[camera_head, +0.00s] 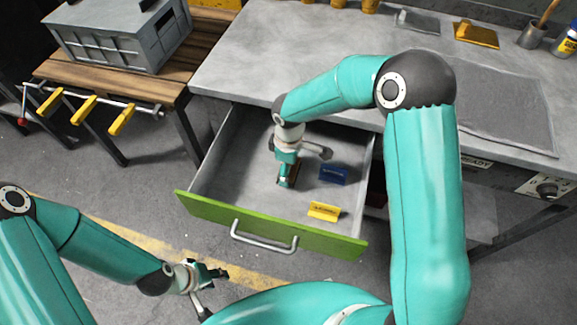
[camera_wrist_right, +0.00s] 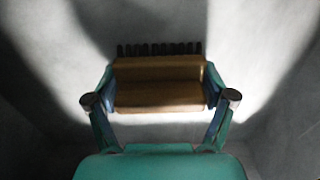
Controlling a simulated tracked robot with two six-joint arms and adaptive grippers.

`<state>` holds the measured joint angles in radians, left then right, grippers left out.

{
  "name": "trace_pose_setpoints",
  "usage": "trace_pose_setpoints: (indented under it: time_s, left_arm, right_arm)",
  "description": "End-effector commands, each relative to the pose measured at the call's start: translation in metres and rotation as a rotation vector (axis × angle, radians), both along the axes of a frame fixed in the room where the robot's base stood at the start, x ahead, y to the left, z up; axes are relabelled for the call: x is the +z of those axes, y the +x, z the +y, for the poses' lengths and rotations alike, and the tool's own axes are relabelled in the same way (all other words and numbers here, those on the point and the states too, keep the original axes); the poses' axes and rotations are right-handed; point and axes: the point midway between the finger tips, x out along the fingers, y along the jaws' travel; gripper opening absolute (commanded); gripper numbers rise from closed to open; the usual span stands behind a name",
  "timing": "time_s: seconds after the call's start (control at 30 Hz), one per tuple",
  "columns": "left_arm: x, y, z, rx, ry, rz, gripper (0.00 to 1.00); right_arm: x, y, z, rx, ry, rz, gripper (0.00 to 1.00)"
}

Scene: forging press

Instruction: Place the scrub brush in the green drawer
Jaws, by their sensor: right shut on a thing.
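The green-fronted drawer (camera_head: 300,234) is pulled open below the grey workbench. My right arm reaches down into it, and my right gripper (camera_head: 287,176) is inside the drawer near its middle. In the right wrist view the scrub brush (camera_wrist_right: 158,84) has a brown wooden block and dark bristles along its far edge. My right gripper (camera_wrist_right: 160,95) is shut on the block's two ends. I cannot tell whether the brush touches the drawer floor. My left gripper (camera_head: 208,277) is outside, in front of the drawer and low on the left, with its fingers apart and nothing between them.
A blue block (camera_head: 333,174) and a yellow block (camera_head: 323,211) lie in the drawer, right of my right gripper. A grey crate (camera_head: 125,35) stands on the wooden table at the left. Yellow-handled clamps (camera_head: 84,109) hang at its front. The bench top (camera_head: 260,50) has free room.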

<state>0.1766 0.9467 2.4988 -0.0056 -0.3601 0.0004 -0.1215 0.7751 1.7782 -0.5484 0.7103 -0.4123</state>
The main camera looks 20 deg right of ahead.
Motion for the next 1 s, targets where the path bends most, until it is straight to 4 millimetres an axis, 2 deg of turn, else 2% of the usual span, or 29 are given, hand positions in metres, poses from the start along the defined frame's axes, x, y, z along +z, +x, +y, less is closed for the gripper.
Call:
trace_pose_setpoints:
  time_s: [0.2, 0.23, 0.33, 0.77, 0.87, 1.0]
  left_arm:
    - [-0.003, 0.0, 0.0, 0.0, 0.0, 0.0, 0.4]
    - [-0.002, 0.0, 0.0, 0.0, 0.0, 0.0, 0.4]
    - [-0.001, 0.0, 0.0, 0.0, 0.0, 0.0, 0.4]
    - [0.001, 0.0, 0.0, 0.0, 0.0, 0.0, 0.4]
    - [0.002, 0.0, 0.0, 0.0, 0.0, 0.0, 0.4]
    - [0.004, 0.0, 0.0, 0.0, 0.0, 0.0, 0.4]
  right_arm:
    - [-0.002, 0.0, 0.0, 0.001, -0.001, -0.001, 0.43]
    - [-0.002, 0.0, 0.0, 0.001, -0.001, -0.001, 0.85]
    - [-0.001, 0.0, 0.0, 0.001, -0.001, -0.001, 1.0]
    - [0.004, 0.001, 0.001, 0.002, 0.0, -0.002, 1.0]
    - [0.014, 0.001, 0.001, 0.002, -0.001, -0.004, 1.0]
    - [0.038, 0.002, 0.001, 0.002, 0.0, -0.006, 1.0]
